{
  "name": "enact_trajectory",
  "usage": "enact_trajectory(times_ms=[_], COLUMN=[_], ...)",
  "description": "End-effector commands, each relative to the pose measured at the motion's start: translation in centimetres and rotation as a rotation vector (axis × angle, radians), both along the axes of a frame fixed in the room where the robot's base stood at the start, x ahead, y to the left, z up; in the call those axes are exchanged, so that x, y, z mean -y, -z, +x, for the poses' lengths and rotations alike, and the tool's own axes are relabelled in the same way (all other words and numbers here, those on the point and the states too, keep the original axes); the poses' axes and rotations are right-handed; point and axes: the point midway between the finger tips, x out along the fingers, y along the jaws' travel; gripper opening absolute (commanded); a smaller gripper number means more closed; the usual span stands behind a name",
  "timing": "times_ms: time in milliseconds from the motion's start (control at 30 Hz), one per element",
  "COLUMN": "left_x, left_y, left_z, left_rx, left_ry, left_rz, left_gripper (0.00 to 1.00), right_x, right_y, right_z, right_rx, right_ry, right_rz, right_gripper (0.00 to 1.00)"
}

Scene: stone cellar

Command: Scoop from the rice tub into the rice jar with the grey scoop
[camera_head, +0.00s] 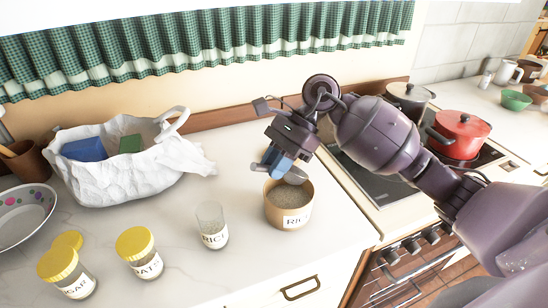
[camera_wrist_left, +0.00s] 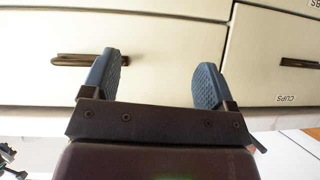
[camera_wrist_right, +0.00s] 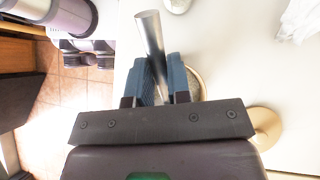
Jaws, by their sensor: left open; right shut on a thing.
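The rice tub (camera_head: 290,219) is a tan round container with a RICE label, filled with pale grains, standing on the counter near its right end. The rice jar (camera_head: 212,236) is clear glass with a RICE label and an open top, left of the tub. My right gripper (camera_head: 276,166) is shut on the grey scoop (camera_head: 297,175) above the tub. The scoop's metal handle (camera_wrist_right: 150,35) rises between the fingers in the right wrist view. The scoop's contents are hidden. My left gripper (camera_wrist_left: 155,80) is open and empty, facing drawer fronts in the left wrist view.
Yellow-lidded jars (camera_head: 138,253) and a patterned bowl (camera_head: 24,218) stand to the left. A white bag (camera_head: 125,180) sits behind. A red pot (camera_head: 461,135) is on the stove at right. A tan round thing (camera_wrist_right: 264,128) lies beside the tub.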

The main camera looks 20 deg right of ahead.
Motion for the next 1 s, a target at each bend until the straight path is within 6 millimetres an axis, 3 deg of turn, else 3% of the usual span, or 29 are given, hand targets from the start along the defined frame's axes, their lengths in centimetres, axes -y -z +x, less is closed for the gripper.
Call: enact_trajectory(times_ms=[500, 1000], left_x=[0.1, 0.4], left_y=[3.3, 4.4], left_z=[-0.6, 0.1], left_rx=[-0.030, -0.026], left_ry=[0.001, 0.011], left_rz=[0.000, -0.001], left_gripper=[0.79, 0.79], right_x=[0.4, 0.7], right_y=[4.1, 7.5], right_z=[0.1, 0.2], right_rx=[-0.002, -0.001], right_ry=[-0.001, 0.000], right_rz=[0.000, 0.000], right_gripper=[0.00, 0.00])
